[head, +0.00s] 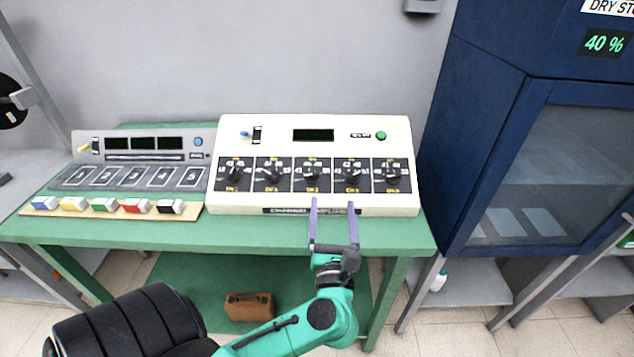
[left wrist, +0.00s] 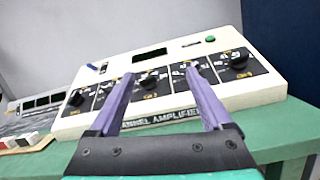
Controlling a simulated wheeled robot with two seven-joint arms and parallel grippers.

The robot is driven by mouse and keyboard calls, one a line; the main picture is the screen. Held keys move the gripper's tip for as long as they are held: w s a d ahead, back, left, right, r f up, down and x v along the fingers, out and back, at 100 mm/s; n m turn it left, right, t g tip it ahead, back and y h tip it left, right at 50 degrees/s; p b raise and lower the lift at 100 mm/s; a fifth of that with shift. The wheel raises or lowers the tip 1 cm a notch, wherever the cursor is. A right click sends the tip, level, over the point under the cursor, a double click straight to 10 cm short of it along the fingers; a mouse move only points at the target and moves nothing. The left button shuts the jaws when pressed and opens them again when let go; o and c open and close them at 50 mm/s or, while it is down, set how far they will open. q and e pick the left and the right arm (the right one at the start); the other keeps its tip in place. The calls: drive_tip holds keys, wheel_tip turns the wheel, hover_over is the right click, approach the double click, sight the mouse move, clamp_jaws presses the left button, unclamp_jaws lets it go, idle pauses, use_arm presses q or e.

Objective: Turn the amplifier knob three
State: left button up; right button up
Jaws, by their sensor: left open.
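The white amplifier (head: 290,148) stands on the green table with a row of several black knobs on dark panels. Knob three (head: 311,174) is the middle one; it also shows in the left wrist view (left wrist: 149,80), between my finger tips as seen there. My left gripper (head: 333,203) is open and empty, with its purple fingers pointing at the amplifier's front edge, below the third and fourth knobs in the head view. In the left wrist view the fingers (left wrist: 160,76) partly cover the second and fourth knobs. My right gripper is not in view.
A grey device (head: 145,157) with numbered pads stands left of the amplifier, with several coloured blocks (head: 104,205) in front. A blue cabinet (head: 480,130) rises at the right. The green table (head: 240,232) is bare along its front. A brown case (head: 248,306) lies below.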

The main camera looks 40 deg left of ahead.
use_arm(q)
wheel_tip(320, 180, down, 3)
drive_tip(key=s+n+g, duration=0.2)
drive_tip(key=n+g, duration=0.1)
drive_tip(key=n, duration=0.2)
drive_tip(key=p, duration=0.4)
approach(312, 177)
drive_tip(key=x, duration=0.7)
drive_tip(key=shift+w+a+r, duration=0.15)
drive_tip(key=shift+w+a, duration=0.05)
drive_tip(key=shift+w, duration=0.2)
drive_tip(key=shift+w+a, duration=0.2)
drive_tip(key=shift+a, duration=0.05)
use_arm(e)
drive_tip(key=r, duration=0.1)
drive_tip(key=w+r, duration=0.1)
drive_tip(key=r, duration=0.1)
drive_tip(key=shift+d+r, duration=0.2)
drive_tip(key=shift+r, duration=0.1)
use_arm(q)
drive_tip(key=shift+c, duration=0.3)
